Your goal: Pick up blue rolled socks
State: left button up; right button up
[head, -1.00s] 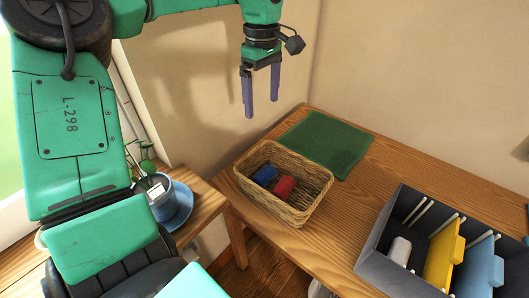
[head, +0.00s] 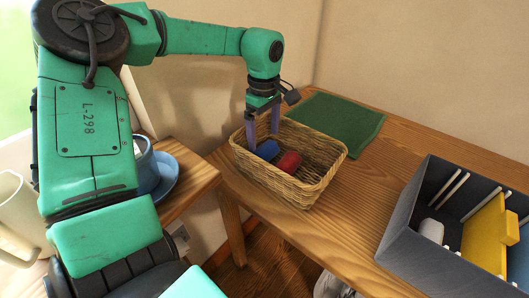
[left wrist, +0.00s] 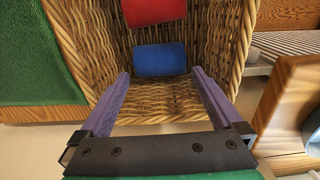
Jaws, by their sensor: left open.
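The blue rolled socks (head: 267,149) lie in the wicker basket (head: 322,187), near its back left end. A red roll (head: 289,162) lies just to their right. My left gripper (head: 263,138) is open, pointing down at the basket's back left part, close to the blue socks. In the left wrist view the blue socks (left wrist: 160,59) show ahead between the open fingers (left wrist: 161,76), with bare wicker between the fingers nearer the palm. Nothing is held. My right gripper is not in view.
The basket stands on a wooden table (head: 360,210). A green mat (head: 335,122) lies behind it. A grey bin (head: 410,240) with yellow and blue dividers stands at the right. A blue pot on a saucer (head: 165,180) stands on a lower wooden surface at the left.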

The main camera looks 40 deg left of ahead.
aim_at(265, 145)
pick_arm(q)
notch_tip(265, 145, down, 4)
jog(key=shift+d+f, duration=0.1)
jog(key=shift+f, duration=0.35)
jog(key=c, duration=1)
jog(key=shift+o, duration=0.2)
jog(key=shift+r, duration=0.1)
